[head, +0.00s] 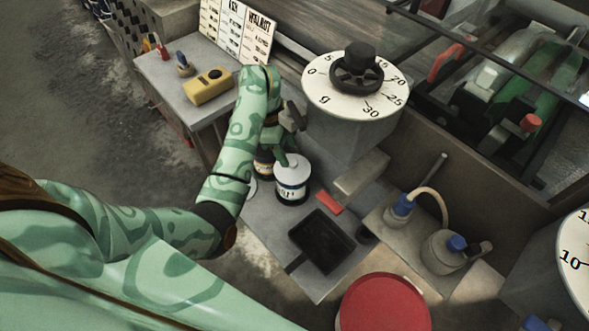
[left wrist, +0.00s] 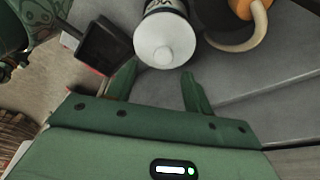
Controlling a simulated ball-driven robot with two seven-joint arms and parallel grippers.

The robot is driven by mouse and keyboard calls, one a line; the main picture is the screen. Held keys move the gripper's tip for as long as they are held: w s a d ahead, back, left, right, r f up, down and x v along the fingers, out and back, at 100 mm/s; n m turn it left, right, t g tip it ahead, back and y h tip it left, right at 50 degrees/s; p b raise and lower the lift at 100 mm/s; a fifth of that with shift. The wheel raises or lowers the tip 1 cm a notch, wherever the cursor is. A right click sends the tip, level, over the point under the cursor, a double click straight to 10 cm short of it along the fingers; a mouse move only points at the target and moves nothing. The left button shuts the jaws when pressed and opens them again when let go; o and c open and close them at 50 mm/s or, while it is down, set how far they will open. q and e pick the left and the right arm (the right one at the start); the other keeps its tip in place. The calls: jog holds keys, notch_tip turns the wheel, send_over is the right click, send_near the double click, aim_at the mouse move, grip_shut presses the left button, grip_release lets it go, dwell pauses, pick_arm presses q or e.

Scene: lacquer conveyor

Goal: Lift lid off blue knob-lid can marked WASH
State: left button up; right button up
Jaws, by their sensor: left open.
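The can (head: 292,190) stands upright on the grey bench, with a white lid (head: 292,164), dark bands and a pale label whose lettering I cannot fully read. In the left wrist view the white lid (left wrist: 165,38) and its round knob show just beyond my fingertips. My left gripper (head: 284,152) is over the can's lid in the head view. In the left wrist view the left gripper (left wrist: 160,69) is open, its fingers spread on either side of the knob's line with nothing between them. I cannot tell whether a finger touches the lid. My right gripper is not in view.
A dark vessel with a pale curved handle (left wrist: 240,42) stands close beside the can. A black tray (head: 321,241) lies in front. A large dial scale (head: 318,92) rises behind. Blue-capped bottles (head: 398,209) stand right, and a red round top (head: 383,306) is nearer.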

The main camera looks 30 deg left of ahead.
aim_at(291, 162)
pick_arm(q)
jog(key=b+x, duration=0.2)
jog(key=x, duration=0.1)
jog(key=b+x, duration=0.1)
jog(key=x, duration=0.1)
jog(key=shift+w+a, duration=0.1)
jog(key=shift+a, duration=0.35)
jog(key=shift+w+d+f, duration=0.1)
jog(key=shift+d+f, duration=0.05)
jog(key=shift+f, duration=0.25)
jog(key=shift+r, duration=0.1)
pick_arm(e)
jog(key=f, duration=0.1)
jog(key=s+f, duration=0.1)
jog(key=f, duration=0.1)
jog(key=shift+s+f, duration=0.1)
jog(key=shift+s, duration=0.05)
pick_arm(q)
jog(key=c, duration=1)
